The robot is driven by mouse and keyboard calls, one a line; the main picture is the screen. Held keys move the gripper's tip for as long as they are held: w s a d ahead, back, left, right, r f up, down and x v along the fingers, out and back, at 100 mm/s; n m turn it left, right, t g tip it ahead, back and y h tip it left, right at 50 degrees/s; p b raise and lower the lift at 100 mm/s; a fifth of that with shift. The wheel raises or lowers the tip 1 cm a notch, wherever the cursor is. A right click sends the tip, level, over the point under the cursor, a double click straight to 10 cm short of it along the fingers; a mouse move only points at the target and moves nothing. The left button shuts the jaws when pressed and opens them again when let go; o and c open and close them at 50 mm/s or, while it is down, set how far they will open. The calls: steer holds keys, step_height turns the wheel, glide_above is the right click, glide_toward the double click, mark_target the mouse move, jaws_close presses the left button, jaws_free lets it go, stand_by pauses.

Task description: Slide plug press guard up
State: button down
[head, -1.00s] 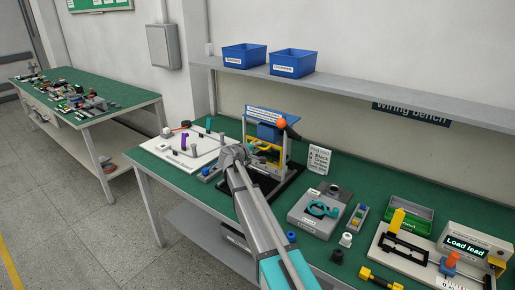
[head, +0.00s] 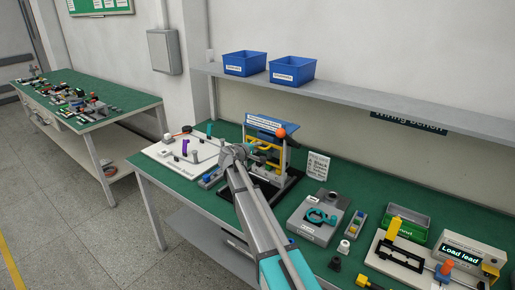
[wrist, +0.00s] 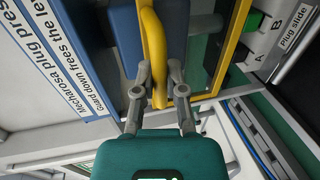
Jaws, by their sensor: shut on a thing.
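The plug press (head: 272,124) stands on the bench with a blue sign panel at its top and an orange lever ball (head: 280,132). Its guard (head: 261,146) has a yellow frame and now stands in front of the blue press body. In the wrist view, the guard's yellow handle (wrist: 152,40) passes between the fingers of my gripper (wrist: 158,76), which is shut on it. The sign on the press reads sideways at the left there. In the head view, my arm partly hides the press, and my gripper (head: 240,153) is at its left front.
A white board (head: 182,152) with small parts lies left of the press. A small card (head: 317,168), a grey fixture (head: 319,215) and a green tray (head: 407,224) stand to the right. A shelf (head: 365,100) with blue bins runs above the bench.

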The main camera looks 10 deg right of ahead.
steer(key=shift+r+p, duration=1.8)
steer(key=shift+r, duration=0.35)
steer(key=c, duration=0.7)
jaws_free()
steer(key=shift+f, duration=0.2)
